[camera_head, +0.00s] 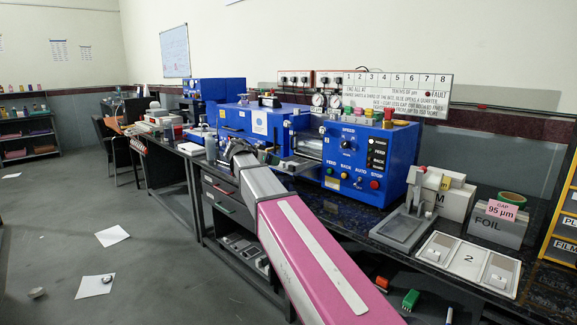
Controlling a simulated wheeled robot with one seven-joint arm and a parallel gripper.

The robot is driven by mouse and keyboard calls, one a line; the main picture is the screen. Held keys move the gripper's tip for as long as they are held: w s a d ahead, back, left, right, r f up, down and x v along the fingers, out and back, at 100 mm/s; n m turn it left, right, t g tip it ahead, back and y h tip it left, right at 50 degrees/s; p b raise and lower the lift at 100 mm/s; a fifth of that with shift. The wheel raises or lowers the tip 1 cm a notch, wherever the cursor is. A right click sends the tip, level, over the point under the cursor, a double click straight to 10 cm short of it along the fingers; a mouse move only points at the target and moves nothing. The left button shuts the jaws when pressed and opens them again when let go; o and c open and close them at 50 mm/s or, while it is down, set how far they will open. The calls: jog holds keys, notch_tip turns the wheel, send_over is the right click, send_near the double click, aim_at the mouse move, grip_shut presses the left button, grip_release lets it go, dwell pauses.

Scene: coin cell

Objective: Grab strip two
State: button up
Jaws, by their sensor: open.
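A white tray (452,268) lies at the front edge of the dark bench on the right. Its middle section is marked 2 and its right section is marked 3. Small greyish pieces lie in the tray, but they are too small for me to tell which is strip two. My pink and grey arm reaches forward and left, away from the tray. My gripper (268,155) is at its far end, in front of the blue machine. It is small and partly hidden by the arm; it is open, and I see nothing held in it.
The blue machine (368,160) with knobs and gauges stands behind my arm. A grey fixture (405,225), a pale block and the FOIL block (497,230) stand behind the tray. A yellow rack (562,225) is at the far right. Papers lie on the open floor at left.

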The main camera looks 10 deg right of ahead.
aim_at(279, 168)
jog(key=x, duration=0.5)
jog(key=shift+d+f, duration=0.3)
jog(key=shift+d, duration=0.05)
jog(key=shift+s, duration=0.1)
jog(key=c, duration=1)
